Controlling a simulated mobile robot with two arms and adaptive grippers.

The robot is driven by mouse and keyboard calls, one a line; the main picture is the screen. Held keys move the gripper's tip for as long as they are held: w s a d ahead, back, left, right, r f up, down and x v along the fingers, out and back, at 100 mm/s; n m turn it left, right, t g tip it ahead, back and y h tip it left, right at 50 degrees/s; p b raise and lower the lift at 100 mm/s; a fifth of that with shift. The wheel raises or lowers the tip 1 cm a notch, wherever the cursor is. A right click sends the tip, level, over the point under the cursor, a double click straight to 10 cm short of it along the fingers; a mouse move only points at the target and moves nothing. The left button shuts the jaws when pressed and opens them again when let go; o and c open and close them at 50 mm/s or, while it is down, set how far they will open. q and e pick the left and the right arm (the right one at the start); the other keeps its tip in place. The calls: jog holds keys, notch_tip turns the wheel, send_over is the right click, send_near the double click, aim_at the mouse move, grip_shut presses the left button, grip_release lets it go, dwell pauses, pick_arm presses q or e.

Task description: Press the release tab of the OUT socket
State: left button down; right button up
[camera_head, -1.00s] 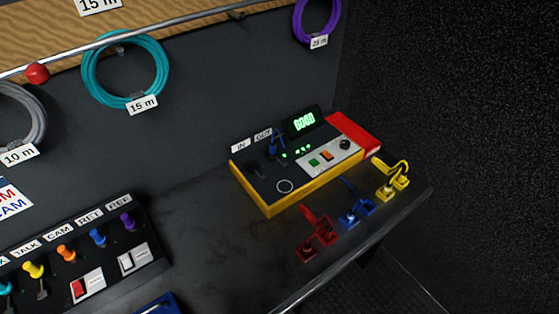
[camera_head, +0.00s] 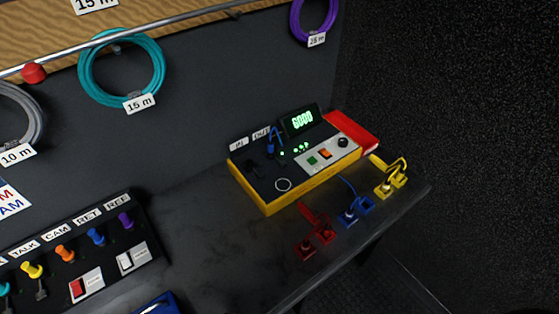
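A yellow-edged tester box (camera_head: 268,206) with a black top stands on the dark bench at the centre right. Its IN label (camera_head: 239,143) and OUT label (camera_head: 262,133) stand along the back left edge. A blue plug (camera_head: 271,148) with a short blue lead stands at the OUT socket. The IN socket (camera_head: 252,168) looks dark and empty. The release tab is too small to make out. A green display (camera_head: 302,120) and several green lights are lit. Neither of my grippers is in view.
Red (camera_head: 314,238), blue (camera_head: 355,210) and yellow (camera_head: 390,182) connector pieces lie along the bench's front edge. A black panel with coloured plugs (camera_head: 97,237) stands at lower left. Cable coils, one teal (camera_head: 83,72), hang on the wall. The bench between panel and tester is clear.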

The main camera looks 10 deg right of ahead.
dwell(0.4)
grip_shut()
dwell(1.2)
